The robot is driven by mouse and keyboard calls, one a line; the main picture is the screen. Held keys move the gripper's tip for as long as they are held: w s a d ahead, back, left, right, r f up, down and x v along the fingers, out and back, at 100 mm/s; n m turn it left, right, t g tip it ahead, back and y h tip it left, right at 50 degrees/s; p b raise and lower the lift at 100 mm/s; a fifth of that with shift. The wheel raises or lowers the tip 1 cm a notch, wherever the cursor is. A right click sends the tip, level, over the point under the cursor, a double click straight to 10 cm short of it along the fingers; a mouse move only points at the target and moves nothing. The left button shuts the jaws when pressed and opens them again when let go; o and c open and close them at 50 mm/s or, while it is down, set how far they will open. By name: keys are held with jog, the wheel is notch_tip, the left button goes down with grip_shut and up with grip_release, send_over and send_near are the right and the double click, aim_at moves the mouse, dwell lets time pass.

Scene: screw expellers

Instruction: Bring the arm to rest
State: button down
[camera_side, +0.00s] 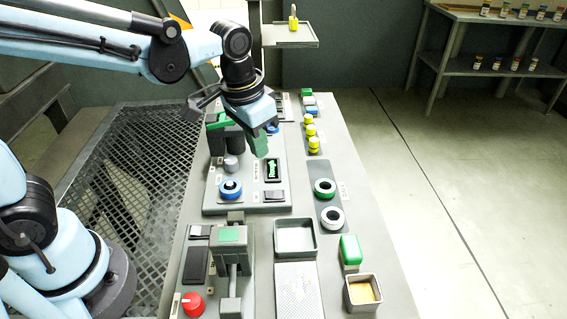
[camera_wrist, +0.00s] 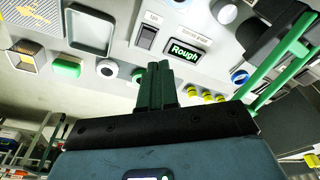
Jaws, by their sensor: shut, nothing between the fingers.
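My gripper (camera_side: 260,145) is above the far half of the work panel in the side view, with its green fingers pointing down and nothing between them. In the wrist view the green fingers of my gripper (camera_wrist: 160,86) are together. Below and beside them is a display (camera_side: 273,169) with green lettering, which reads "Rough" in the wrist view (camera_wrist: 187,50). A blue-ringed knob (camera_side: 230,188) and a black switch (camera_side: 275,195) sit near the display. My gripper appears apart from the panel, though its exact height is hard to tell.
A green-topped machine (camera_side: 229,236), a grey tray (camera_side: 294,238), a red knob (camera_side: 193,303) and a square cup (camera_side: 362,292) stand on the near half. Yellow pieces (camera_side: 312,130) line the right edge. A mesh platform (camera_side: 130,180) lies left. Open floor (camera_side: 460,200) is right.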

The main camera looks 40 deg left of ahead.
jog(key=s+a+r+n+t, duration=0.1)
jog(key=s+a+n+t, duration=0.1)
jog(key=s+a+t, duration=0.3)
jog(key=shift+s+a+r, duration=0.2)
jog(key=shift+s+a, duration=0.35)
jog(key=shift+a, duration=0.6)
